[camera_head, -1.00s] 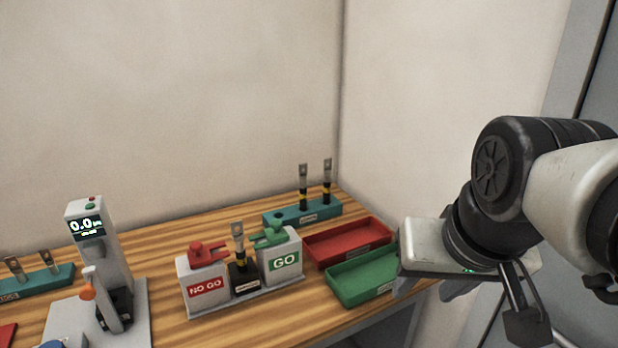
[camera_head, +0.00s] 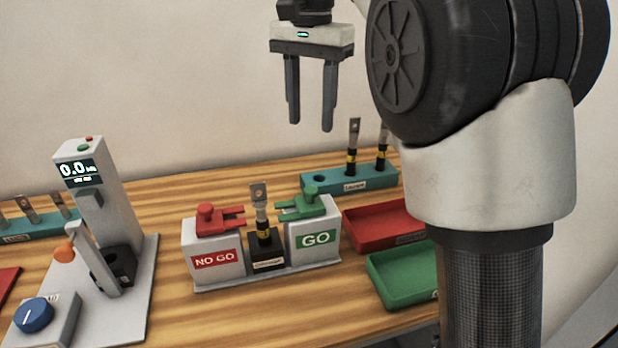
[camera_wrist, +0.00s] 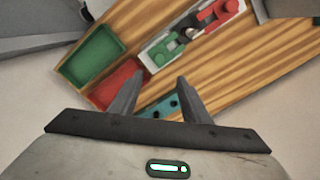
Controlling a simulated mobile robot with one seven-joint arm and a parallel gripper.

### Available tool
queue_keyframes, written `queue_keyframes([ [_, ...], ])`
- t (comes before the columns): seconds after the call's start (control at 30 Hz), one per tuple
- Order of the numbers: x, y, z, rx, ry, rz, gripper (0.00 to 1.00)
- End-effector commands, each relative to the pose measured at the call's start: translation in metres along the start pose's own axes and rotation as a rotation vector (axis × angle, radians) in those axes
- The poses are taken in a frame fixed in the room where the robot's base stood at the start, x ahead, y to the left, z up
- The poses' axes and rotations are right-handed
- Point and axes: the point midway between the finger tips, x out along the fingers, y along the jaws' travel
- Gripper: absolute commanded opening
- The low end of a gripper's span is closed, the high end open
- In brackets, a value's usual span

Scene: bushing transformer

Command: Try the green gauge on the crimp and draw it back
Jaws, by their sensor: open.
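The green gauge (camera_head: 300,204) lies on top of the GO block (camera_head: 314,240), its prongs pointing left toward the crimp. The crimped lug (camera_head: 260,209) stands upright in a black holder (camera_head: 266,248) between the GO and NO GO blocks. The red gauge (camera_head: 218,219) lies on the NO GO block (camera_head: 214,258). My gripper (camera_head: 312,125) is open and empty, pointing down, high above the back of the bench. In the wrist view the gripper's fingers (camera_wrist: 153,95) are apart, and the green gauge (camera_wrist: 158,55) shows beyond them.
A teal rack (camera_head: 350,182) with upright lugs stands behind the GO block. A red tray (camera_head: 383,226) and a green tray (camera_head: 398,281) lie to its right. A tester with a 0.0 display (camera_head: 80,170) stands at left. My arm hides the bench's right side.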

Motion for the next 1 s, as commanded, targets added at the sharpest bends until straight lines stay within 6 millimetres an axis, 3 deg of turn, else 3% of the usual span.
queue_keyframes([
  [0.03,0.014,0.001,0.001,-0.001,-0.003,0.003,0.43],
  [0.3,0.073,0.001,0.001,-0.002,-0.002,0.002,0.43],
  [0.6,0.131,0.001,0.001,-0.003,-0.001,0.001,0.43],
  [0.8,0.151,0.001,0.000,-0.003,0.000,0.000,0.43],
  [1.0,0.155,0.001,0.000,-0.003,0.001,0.000,0.43],
])
